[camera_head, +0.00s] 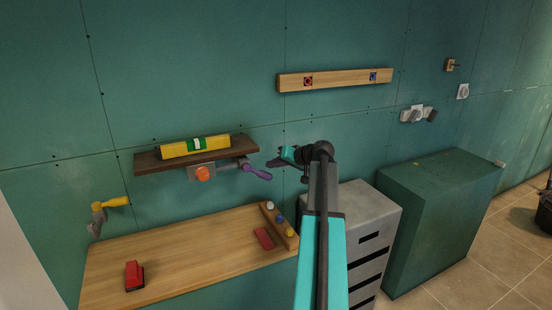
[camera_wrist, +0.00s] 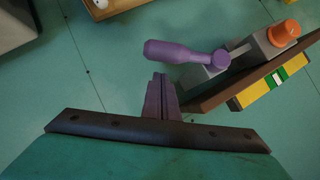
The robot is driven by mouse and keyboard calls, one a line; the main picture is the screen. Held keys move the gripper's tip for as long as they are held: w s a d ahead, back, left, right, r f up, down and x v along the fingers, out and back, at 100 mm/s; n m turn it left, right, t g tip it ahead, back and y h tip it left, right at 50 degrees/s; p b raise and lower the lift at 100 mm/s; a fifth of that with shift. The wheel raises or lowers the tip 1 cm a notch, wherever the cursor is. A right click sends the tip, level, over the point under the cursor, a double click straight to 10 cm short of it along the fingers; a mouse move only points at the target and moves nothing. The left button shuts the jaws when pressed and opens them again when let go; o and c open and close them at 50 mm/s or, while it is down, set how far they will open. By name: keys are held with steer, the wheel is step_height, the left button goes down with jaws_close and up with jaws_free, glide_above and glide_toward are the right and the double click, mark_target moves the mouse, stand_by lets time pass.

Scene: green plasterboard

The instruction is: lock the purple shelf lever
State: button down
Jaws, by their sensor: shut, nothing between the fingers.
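The purple lever (camera_head: 257,172) sticks out to the right and slightly down from a grey mount under the brown wall shelf (camera_head: 145,163). In the wrist view the lever (camera_wrist: 180,52) shows whole, its thick handle end pointing left from the round pivot. My gripper (camera_head: 273,161) is just right of the handle end in the head view. In the wrist view my gripper's fingers (camera_wrist: 158,78) are together and empty, just below the handle in the picture. A small gap seems to separate them from it; contact is hard to judge.
An orange knob (camera_head: 203,174) sits left of the lever, and a yellow level (camera_head: 180,149) lies on the shelf. Below is a wooden bench (camera_head: 190,260) with red items. A grey cabinet (camera_head: 375,215) and a green box (camera_head: 440,210) stand right. A yellow-handled valve (camera_head: 112,203) is left.

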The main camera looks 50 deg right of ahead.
steer(key=shift+s+a+f, duration=0.1)
steer(key=shift+a+f, duration=0.35)
steer(key=shift+f, duration=0.1)
steer(key=shift+a, duration=0.1)
